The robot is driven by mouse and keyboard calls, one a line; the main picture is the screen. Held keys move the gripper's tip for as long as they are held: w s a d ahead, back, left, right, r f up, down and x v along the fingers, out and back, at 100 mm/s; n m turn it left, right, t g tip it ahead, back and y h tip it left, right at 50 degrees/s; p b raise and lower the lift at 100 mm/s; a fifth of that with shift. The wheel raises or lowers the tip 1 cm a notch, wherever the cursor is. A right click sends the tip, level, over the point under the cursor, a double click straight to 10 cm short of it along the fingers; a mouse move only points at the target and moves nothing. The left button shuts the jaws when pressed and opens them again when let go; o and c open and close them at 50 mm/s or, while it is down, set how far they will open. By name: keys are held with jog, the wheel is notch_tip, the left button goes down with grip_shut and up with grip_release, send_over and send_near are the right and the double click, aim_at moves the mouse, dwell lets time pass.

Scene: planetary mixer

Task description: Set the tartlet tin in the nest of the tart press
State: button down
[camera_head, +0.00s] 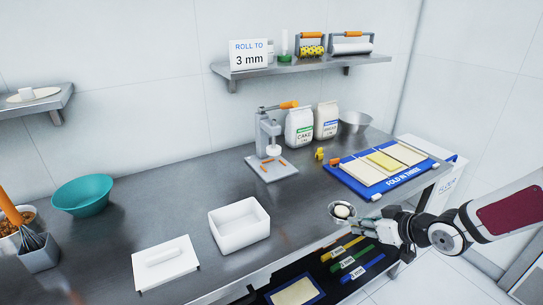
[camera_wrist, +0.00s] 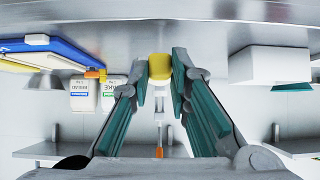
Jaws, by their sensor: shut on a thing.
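In the wrist view a yellow piece sits between my fingertips (camera_wrist: 160,70); the tin's rim is not clear there. The tart press (camera_head: 263,133) stands farther back and to the left, upright, with an orange handle and a pale base plate. It also shows upside down in the wrist view (camera_wrist: 159,133). The tin is apart from the press. The nest is too small to make out clearly.
A blue board (camera_head: 352,185) with pastry sheets lies to the right of the press. Flour bags (camera_head: 300,127) and a metal bowl (camera_head: 355,122) stand behind. A white tub (camera_head: 239,228) is at the front. The counter between tin and press is largely clear.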

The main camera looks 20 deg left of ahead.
jog(key=shift+r, duration=0.15)
dwell(0.3)
notch_tip(320, 180, up, 3)
jog(key=p, duration=0.2)
jog(key=shift+p, duration=0.35)
jog(key=shift+d, duration=0.1)
